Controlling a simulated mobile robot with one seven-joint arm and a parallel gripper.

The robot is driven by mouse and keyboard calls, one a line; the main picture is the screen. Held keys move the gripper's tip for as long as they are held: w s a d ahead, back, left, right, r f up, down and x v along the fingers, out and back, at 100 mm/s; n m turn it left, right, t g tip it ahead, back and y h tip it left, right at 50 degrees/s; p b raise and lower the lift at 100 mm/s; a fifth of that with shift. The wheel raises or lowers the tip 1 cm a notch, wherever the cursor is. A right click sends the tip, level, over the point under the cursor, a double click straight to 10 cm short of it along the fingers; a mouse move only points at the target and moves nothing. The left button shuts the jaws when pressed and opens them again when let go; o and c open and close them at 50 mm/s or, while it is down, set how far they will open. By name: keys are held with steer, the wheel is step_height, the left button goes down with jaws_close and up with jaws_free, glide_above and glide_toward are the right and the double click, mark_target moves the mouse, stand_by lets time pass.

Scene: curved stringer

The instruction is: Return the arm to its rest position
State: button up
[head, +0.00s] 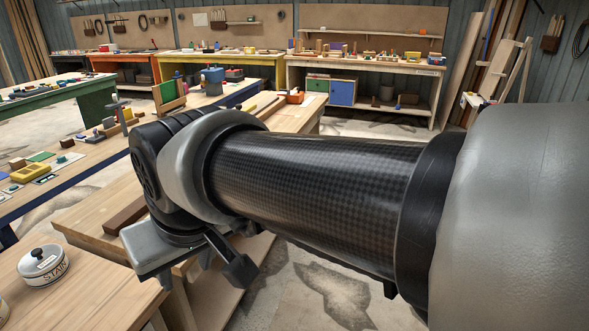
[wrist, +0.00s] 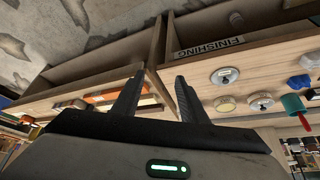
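My arm (head: 310,175) stretches across the head view from the right edge to the centre left, with its dark wrist joint bent downward above a wooden bench. In the wrist view, my gripper (wrist: 157,96) shows two black fingers set apart, with nothing between them. The fingers point toward a wooden unit labelled FINISHING (wrist: 208,47).
A white tin marked STAIN (head: 43,266) stands on the near-left bench, left of my wrist. Floor (head: 340,285) shows below my arm.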

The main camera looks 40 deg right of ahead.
steer(key=shift+s+d+f, duration=0.15)
steer(key=shift+s+d, duration=0.25)
steer(key=shift+s, duration=0.4)
steer(key=shift+s+d+f, duration=0.1)
steer(key=shift+s+d, duration=0.3)
steer(key=shift+s, duration=0.4)
